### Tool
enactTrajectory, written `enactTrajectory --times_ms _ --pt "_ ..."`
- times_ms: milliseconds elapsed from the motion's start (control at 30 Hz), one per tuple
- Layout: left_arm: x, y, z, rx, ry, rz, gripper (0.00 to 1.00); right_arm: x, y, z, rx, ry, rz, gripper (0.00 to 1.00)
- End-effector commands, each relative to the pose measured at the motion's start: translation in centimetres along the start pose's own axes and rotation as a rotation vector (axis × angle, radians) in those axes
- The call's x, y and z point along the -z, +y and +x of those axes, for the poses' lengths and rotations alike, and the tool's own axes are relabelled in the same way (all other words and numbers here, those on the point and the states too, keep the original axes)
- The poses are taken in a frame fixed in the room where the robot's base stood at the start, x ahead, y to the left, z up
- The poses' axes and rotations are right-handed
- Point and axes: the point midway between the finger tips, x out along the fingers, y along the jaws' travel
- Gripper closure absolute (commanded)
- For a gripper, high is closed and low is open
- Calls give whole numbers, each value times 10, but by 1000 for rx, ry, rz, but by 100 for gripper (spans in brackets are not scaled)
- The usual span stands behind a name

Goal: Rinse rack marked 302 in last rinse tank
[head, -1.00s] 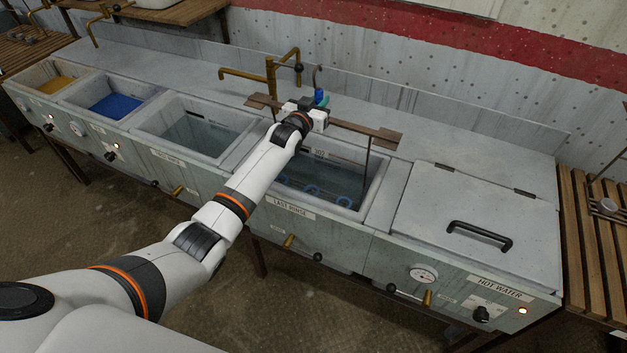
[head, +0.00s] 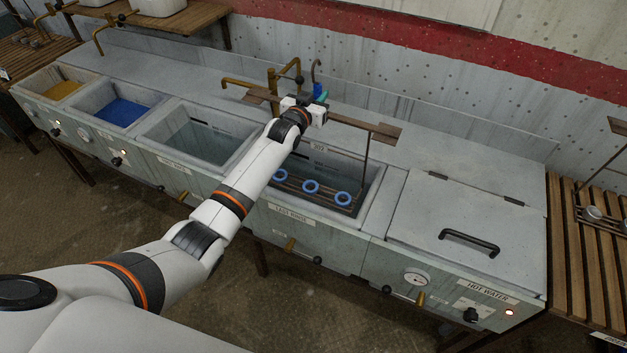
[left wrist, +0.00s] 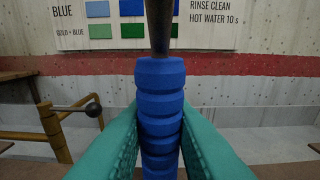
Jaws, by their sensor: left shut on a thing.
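The rack marked 302 (head: 384,132) has a brown crossbar, thin rods and a low tray with several blue rings (head: 311,187). It hangs over the last rinse tank (head: 300,207), with its tray inside the tank opening. The rings show clearly, apparently above the water; the exact gap cannot be told. My left gripper (head: 318,100) is above the crossbar. In the left wrist view, its teal fingers are shut on the rack's blue ribbed handle (left wrist: 160,105). My arm hides part of the rack and the tank's left side. My right gripper is not in view.
A closed hot water lid (head: 455,225) with a black handle is right of the tank. A brass tap (head: 272,82) stands close behind my gripper. A slatted bench (head: 590,260) is at right.

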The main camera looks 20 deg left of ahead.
Motion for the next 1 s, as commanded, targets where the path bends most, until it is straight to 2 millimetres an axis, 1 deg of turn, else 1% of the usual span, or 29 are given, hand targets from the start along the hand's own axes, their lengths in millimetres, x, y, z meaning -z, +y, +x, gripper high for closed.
enactTrajectory --times_ms 33,700,833,1000 --pt "-17 0 -2 0 -6 0 100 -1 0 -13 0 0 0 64" --pt "-101 0 -18 0 -6 0 100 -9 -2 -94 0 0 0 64" --pt "-108 0 -20 0 -6 0 100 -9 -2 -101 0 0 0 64" --pt "-108 0 -20 0 -6 0 100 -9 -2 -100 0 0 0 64"
